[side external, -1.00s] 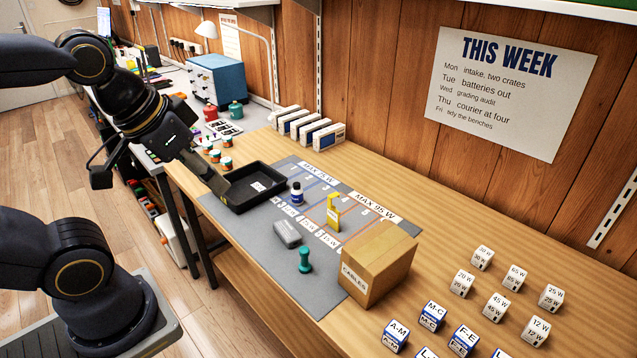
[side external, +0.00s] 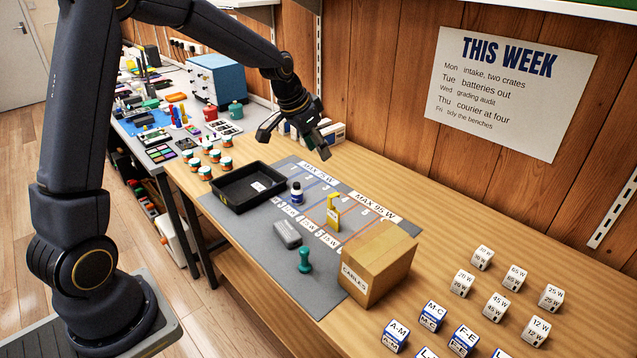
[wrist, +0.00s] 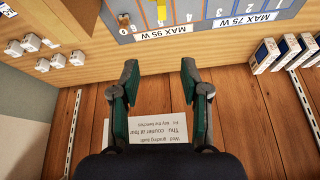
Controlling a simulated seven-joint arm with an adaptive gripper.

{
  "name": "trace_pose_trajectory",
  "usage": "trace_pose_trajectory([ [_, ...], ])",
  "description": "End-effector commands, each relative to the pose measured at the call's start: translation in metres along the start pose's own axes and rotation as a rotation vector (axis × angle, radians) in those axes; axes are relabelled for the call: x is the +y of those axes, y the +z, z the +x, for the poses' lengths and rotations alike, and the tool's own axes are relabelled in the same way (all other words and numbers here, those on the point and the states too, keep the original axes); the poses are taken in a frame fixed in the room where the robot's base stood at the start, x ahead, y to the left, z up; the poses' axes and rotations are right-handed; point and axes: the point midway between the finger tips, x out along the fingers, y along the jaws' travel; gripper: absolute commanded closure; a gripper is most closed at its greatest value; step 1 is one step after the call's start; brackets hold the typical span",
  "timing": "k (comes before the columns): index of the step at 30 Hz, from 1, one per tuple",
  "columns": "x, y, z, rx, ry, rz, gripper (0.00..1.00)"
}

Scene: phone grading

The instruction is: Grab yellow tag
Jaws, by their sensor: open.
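The yellow tag (side external: 333,212) stands upright on the grey mat (side external: 245,245), in the orange-outlined part near the "MAX 95 W" label, left of the cardboard box. In the wrist view the yellow tag (wrist: 161,12) shows at the top edge, partly cut off. My gripper (side external: 288,142) is open and empty. It hangs in the air near the wall, above the back of the bench, behind and left of the tag. In the wrist view the open fingers of my gripper (wrist: 160,80) have nothing between them.
A cardboard box (side external: 378,262) stands right of the tag. White labelled cubes (side external: 497,306) stand at right. White boxes (side external: 330,134) line the wall.

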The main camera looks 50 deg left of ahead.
Motion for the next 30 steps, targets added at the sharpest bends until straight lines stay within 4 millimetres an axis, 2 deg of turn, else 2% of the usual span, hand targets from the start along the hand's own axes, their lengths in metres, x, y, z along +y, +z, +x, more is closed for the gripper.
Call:
trace_pose_trajectory([
  [1,-0.004,0.008,0.011,-0.023,0.010,-0.017,0.54],
  [4,-0.010,0.017,0.024,-0.044,0.015,-0.036,0.54],
  [8,-0.009,0.018,0.045,-0.045,0.016,-0.037,0.54],
  [15,-0.009,0.020,0.102,-0.044,0.014,-0.036,0.54],
  [18,-0.009,0.021,0.119,-0.043,0.014,-0.036,0.54],
  [26,-0.008,0.021,0.141,-0.042,0.012,-0.037,0.54],
  [30,-0.004,0.019,0.164,-0.043,0.013,-0.036,0.54],
])
